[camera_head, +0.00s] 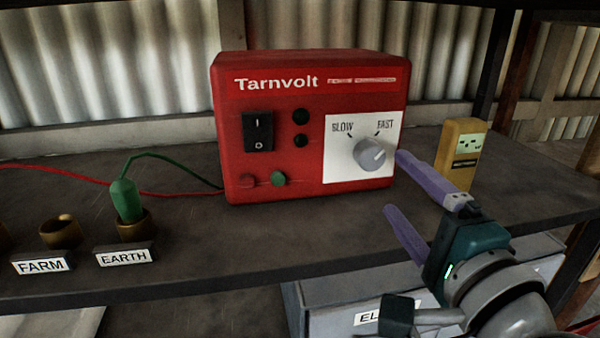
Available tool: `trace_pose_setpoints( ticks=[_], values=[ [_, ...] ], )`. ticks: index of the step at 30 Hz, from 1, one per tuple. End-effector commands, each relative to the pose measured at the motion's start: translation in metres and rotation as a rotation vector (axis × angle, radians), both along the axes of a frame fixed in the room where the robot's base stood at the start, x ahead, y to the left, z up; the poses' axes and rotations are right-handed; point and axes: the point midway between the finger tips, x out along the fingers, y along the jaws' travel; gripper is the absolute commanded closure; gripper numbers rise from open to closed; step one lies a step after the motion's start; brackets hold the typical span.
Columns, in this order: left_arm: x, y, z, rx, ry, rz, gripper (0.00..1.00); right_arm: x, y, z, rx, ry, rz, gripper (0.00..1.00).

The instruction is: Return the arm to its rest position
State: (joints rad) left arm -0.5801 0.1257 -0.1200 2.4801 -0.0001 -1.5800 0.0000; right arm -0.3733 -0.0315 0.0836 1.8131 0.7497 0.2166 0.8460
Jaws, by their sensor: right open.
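My right gripper (392,182) is open, its two purple fingers spread in front of the red Tarnvolt box (262,92) near its right end. Nothing is between the fingers. The upper fingertip appears close to the grey dial (371,154) on the box's white panel; I cannot tell whether they touch. The dial's pointer is turned toward FAST. My right arm comes in from the lower right. My left gripper is not in view.
The box stands on a dark shelf (300,235). A yellow meter (461,153) stands right of it, behind my gripper. A green plug (126,200) sits in the EARTH socket (135,230); the FARM socket (60,234) is empty. A grey box (310,300) is below the shelf.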

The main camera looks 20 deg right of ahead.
Motion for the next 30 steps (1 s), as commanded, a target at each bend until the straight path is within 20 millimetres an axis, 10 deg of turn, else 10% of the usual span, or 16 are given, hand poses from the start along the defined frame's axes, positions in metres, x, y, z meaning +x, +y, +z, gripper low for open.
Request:
trace_pose_setpoints(
  ticks=[19, 26, 30],
  values=[
    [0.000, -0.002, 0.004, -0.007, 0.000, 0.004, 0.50, -0.005, 0.006, 0.004, -0.017, 0.012, 0.020, 0.18],
    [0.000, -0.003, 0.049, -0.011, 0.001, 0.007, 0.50, -0.010, 0.073, 0.032, -0.361, 0.249, 0.349, 0.18],
    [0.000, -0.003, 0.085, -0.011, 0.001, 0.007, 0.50, -0.044, 0.111, 0.037, -0.732, 0.489, 0.646, 0.18]
  ],
)
